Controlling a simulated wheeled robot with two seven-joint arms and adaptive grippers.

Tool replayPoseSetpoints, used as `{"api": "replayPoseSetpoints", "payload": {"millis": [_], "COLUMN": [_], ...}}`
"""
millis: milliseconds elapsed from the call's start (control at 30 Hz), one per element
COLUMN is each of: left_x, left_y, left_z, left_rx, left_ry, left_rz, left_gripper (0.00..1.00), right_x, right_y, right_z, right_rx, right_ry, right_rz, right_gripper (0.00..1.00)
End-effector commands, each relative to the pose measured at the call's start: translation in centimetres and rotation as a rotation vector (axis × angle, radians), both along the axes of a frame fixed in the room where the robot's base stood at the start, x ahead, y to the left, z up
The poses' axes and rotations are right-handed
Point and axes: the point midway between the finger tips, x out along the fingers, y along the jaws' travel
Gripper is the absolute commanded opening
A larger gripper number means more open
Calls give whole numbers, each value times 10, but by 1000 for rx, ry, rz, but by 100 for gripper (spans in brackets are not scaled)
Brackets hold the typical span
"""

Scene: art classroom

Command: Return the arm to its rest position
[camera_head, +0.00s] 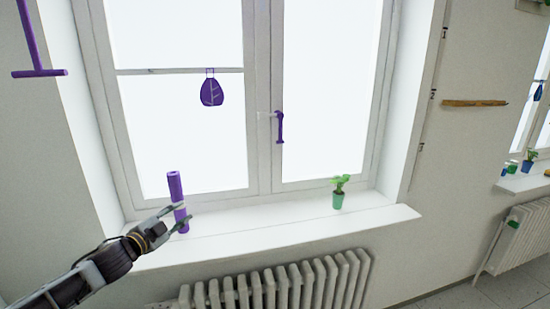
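My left gripper (183,214) reaches in from the lower left to the left end of the white windowsill. Its two fingers are spread apart. A purple upright cylinder (175,185) stands on the sill at the fingers, and they overlap its lower part in the picture. The gap between the fingers looks wider than the cylinder, but I cannot tell whether they touch it. My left arm (70,288) stretches down to the lower left corner. My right gripper is not in view.
A green potted plant (338,195) stands on the right of the windowsill (270,225). The window has a purple handle (280,127) and a purple hanging ornament (212,92). A white radiator (285,285) is below. A purple bar (40,73) shows at upper left.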

Motion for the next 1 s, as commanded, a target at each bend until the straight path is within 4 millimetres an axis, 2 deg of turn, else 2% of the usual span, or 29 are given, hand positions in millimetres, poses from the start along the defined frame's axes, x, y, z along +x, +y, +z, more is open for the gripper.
{"api": "replayPoseSetpoints", "payload": {"millis": [33,200,500,767,1000], "left_x": [-4,-19,-53,-92,-135], "left_y": [-8,-29,-56,-71,-80], "left_z": [-12,-47,-103,-146,-182], "left_rx": [-22,-79,-175,-251,-315], "left_ry": [24,106,265,419,572], "left_rz": [12,63,167,267,366], "left_gripper": [35,35,35,35,35], "right_x": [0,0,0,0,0], "right_y": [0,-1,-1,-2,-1], "right_z": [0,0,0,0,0], "right_rx": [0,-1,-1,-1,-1], "right_ry": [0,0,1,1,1], "right_rz": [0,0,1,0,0], "right_gripper": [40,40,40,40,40]}}
